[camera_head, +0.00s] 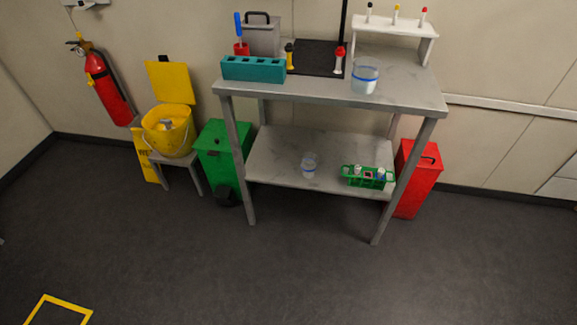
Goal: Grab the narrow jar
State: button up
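The wider jar (365,80) stands upright on the bench top, towards the right. Nothing is touching either jar. My gripper is not in view.
The bench top (420,97) overhangs the lower shelf (270,163). The green rack (367,178) holds several items. A teal block (254,69) sits top left. Green (222,160) and red (417,180) bins flank the bench. The floor (300,270) in front is clear.

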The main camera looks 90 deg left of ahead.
aim_at(309, 160)
jog(key=u, duration=2.55)
jog(key=k, duration=0.7)
jog(key=u, duration=0.2)
jog(key=i, duration=0.6)
jog(key=z, duration=0.05)
